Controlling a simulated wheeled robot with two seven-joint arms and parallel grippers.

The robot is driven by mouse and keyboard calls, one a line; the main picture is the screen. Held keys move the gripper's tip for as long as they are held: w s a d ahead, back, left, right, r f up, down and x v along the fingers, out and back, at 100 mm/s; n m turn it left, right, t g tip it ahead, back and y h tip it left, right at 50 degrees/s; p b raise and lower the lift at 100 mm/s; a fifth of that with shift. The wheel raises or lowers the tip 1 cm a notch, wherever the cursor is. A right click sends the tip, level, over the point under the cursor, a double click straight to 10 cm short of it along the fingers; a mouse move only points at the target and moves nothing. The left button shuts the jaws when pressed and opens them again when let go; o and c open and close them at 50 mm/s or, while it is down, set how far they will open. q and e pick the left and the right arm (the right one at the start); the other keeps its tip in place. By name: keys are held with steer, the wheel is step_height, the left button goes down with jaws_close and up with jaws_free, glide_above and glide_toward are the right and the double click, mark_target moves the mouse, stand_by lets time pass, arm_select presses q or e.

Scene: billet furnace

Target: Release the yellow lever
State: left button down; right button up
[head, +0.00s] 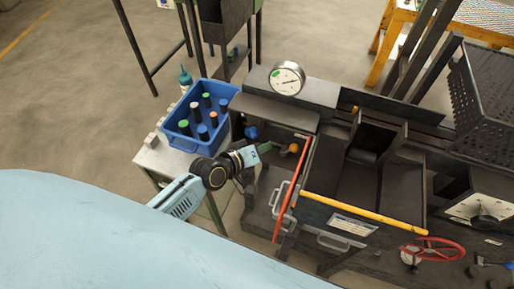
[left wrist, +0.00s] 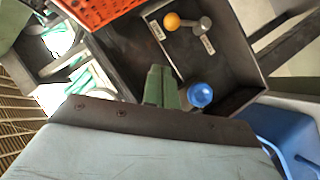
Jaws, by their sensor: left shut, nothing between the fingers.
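The yellow lever shows as an orange-yellow ball knob (head: 294,148) inside a dark open-topped box on the machine. In the left wrist view the knob (left wrist: 171,21) is at the top, joined to a grey pivot (left wrist: 203,26), with small white labels beside it. My left gripper (head: 265,148) reaches into the box from the left, its green fingers shut and empty. The fingertips (left wrist: 160,72) are apart from the yellow knob, short of it. A blue knob (left wrist: 200,95) is close to the right of the fingers. My right gripper is not in view.
A red-edged door with a grey handle (head: 281,196) stands right of the box. A blue crate of bottles (head: 171,137) is on a table at left. A pressure gauge (head: 287,79) stands behind. A yellow bar (head: 361,215) and red handwheel (head: 433,249) are at right.

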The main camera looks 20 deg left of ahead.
arm_select(q)
steer(key=v, duration=0.2)
steer(key=shift+s+a+r, duration=0.1)
steer(key=shift+s+r, duration=0.05)
steer(key=shift+s, duration=0.05)
stand_by(0.4)
steer(key=s+a+f+m+g+y+b, duration=0.1)
steer(key=s+a+f+g+b, duration=0.2)
steer(key=f, duration=0.7)
steer(key=s+f+m+y+b, duration=0.1)
steer(key=s+f+b, duration=0.1)
steer(key=s+f, duration=0.65)
steer(key=s+a+f+m+g+y+b, duration=0.1)
steer(key=s+a+f+g+b, duration=0.15)
steer(key=f, duration=0.95)
steer(key=s+f+m+g+y+b, duration=0.1)
steer(key=s+f+m+g+b, duration=0.1)
steer(key=s+f, duration=0.8)
steer(key=s+a+f+m+g+y+b, duration=0.1)
steer(key=s+f+m+g+b, duration=0.2)
steer(key=s+f, duration=0.7)
steer(key=s+b, duration=0.2)
steer(key=s, duration=0.4)
steer(key=shift+a+g, duration=0.35)
